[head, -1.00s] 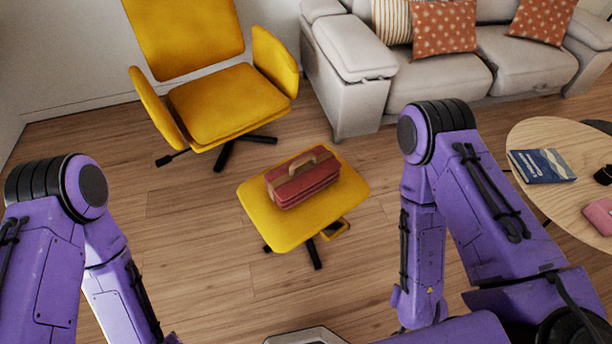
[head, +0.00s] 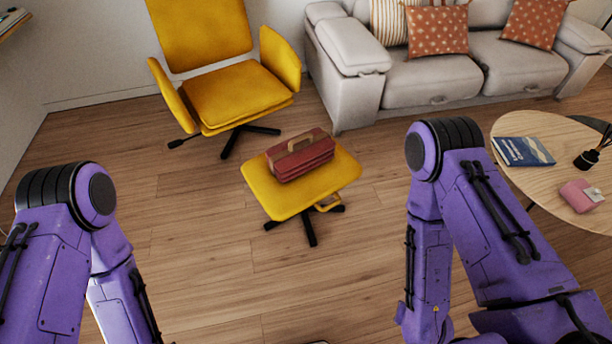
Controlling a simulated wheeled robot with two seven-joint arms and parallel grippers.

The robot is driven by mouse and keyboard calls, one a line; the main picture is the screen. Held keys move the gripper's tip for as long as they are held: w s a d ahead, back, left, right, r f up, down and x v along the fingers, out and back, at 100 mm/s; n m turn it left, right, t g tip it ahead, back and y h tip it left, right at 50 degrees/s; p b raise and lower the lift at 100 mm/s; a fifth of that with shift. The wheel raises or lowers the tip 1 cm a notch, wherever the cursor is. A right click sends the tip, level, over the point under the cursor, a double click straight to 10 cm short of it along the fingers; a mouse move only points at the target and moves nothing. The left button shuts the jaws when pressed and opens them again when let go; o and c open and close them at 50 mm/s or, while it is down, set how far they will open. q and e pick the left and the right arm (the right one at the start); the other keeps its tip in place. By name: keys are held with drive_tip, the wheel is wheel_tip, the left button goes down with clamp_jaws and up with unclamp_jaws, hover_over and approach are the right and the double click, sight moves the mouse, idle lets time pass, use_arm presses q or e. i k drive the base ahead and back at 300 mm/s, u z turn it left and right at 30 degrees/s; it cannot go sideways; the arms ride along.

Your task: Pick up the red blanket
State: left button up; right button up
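A folded red blanket (head: 301,156) with a tan carrying handle lies on the yellow footstool (head: 268,196) in the middle of the head view. The footstool stands on dark legs on the wooden floor. My two purple arms come in at the lower left and lower right, on either side of the footstool and apart from it. Neither gripper shows in the view, so I cannot see whether they are open or shut. Nothing is touching the blanket apart from the footstool under it.
A yellow lounge chair (head: 236,94) stands behind the footstool. A grey sofa (head: 436,76) with patterned cushions is at the back right. A round wooden table (head: 555,182) on the right holds a blue book (head: 523,151), a pink box (head: 580,196) and a dark reed jar. Floor in front is clear.

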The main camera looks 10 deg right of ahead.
sight(288, 159)
drive_tip(key=u, duration=0.1)
drive_tip(key=k, duration=0.45)
drive_tip(key=z, duration=1.35)
drive_tip(key=i, duration=1.8)
drive_tip(key=u, duration=1)
drive_tip(key=i, duration=0.6)
drive_tip(key=u, duration=0.75)
